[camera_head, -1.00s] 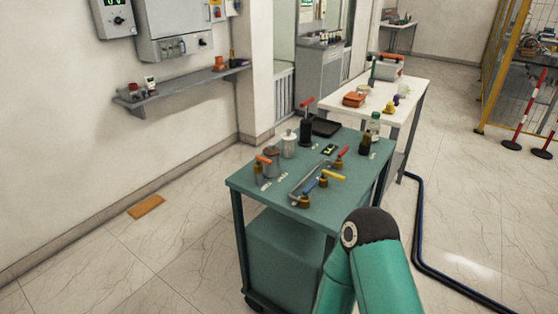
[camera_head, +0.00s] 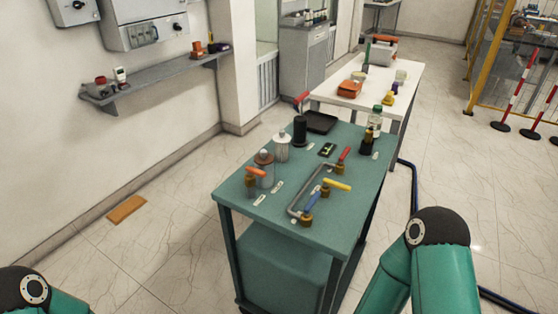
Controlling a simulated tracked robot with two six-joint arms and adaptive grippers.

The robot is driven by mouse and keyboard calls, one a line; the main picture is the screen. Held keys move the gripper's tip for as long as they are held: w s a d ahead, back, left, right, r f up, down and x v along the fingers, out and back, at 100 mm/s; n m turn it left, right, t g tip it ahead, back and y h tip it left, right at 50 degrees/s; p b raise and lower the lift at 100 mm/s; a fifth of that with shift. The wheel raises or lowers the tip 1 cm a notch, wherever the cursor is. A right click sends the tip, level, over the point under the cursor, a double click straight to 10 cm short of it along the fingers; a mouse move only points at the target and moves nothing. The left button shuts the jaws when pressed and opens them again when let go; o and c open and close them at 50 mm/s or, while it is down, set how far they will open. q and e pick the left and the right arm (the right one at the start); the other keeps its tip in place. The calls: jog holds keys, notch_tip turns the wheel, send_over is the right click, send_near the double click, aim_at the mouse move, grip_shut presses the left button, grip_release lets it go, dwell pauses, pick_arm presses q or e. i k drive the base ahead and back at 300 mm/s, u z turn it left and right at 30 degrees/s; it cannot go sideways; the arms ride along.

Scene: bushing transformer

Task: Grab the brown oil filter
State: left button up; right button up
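A teal trolley table (camera_head: 232,196) stands in front of me with several small parts on top. At its left side, a grey canister with a brown top (camera_head: 264,172) stands upright; it may be the brown oil filter, but it is too small to be sure. A white canister (camera_head: 282,150) stands just behind it, and a black cylinder (camera_head: 299,131) stands further back. A brass valve with an orange handle (camera_head: 251,180) is close in front of the brown-topped canister. Only links of my two arms show, at the lower left and lower right. Neither gripper is in view.
Valves with red, yellow and blue handles, a grey bent pipe (camera_head: 302,197), a black tray (camera_head: 321,122) and bottles crowd the trolley. A white table (camera_head: 346,101) stands behind it. A wall shelf (camera_head: 160,78) is at left. Open floor lies left of the trolley.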

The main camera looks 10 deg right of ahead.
aim_at(263, 158)
jog(key=u, duration=0.05)
jog(key=i, duration=0.55)
jog(key=u, duration=0.7)
